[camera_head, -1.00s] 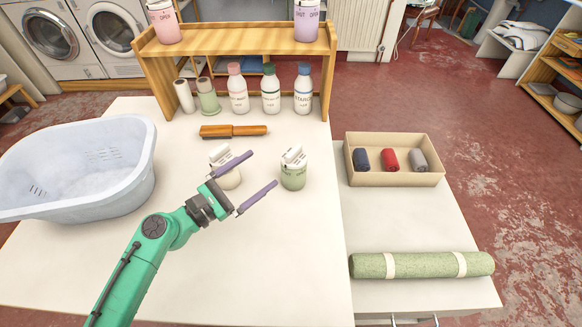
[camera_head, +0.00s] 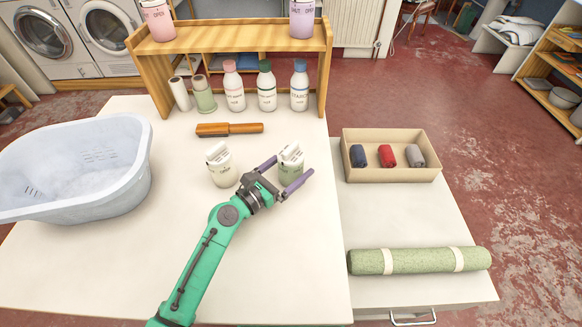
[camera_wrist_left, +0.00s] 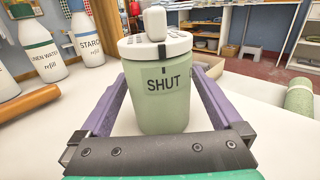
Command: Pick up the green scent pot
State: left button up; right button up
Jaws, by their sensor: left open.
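The green scent pot (camera_head: 290,170) stands upright on the white table, with a white lid on top. In the left wrist view the green scent pot (camera_wrist_left: 160,92) shows the word SHUT on its front. My left gripper (camera_head: 289,175) is open, with its purple fingers on either side of the pot. In the left wrist view the open left gripper (camera_wrist_left: 163,95) has one finger to each side of the pot; whether they touch it I cannot tell. A cream pot (camera_head: 221,170) with a white lid stands to the left of the gripper. My right gripper is not in view.
A brown-handled brush (camera_head: 229,129) lies behind the pots. Several bottles (camera_head: 266,88) stand under a wooden shelf (camera_head: 230,40). A pale basin (camera_head: 80,170) is at left. A box (camera_head: 391,172) of rolls and a green roll (camera_head: 420,260) are at right.

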aim_at(291, 159)
pick_arm(q)
jog(key=c, duration=1.3)
jog(key=shift+o, duration=0.2)
notch_tip(291, 159, up, 10)
jog(key=shift+a+r, duration=0.1)
notch_tip(291, 159, down, 7)
jog(key=shift+s+f, duration=0.1)
jog(key=shift+f, duration=1.3)
jog(key=shift+f, duration=0.15)
jog(key=o, duration=1.2)
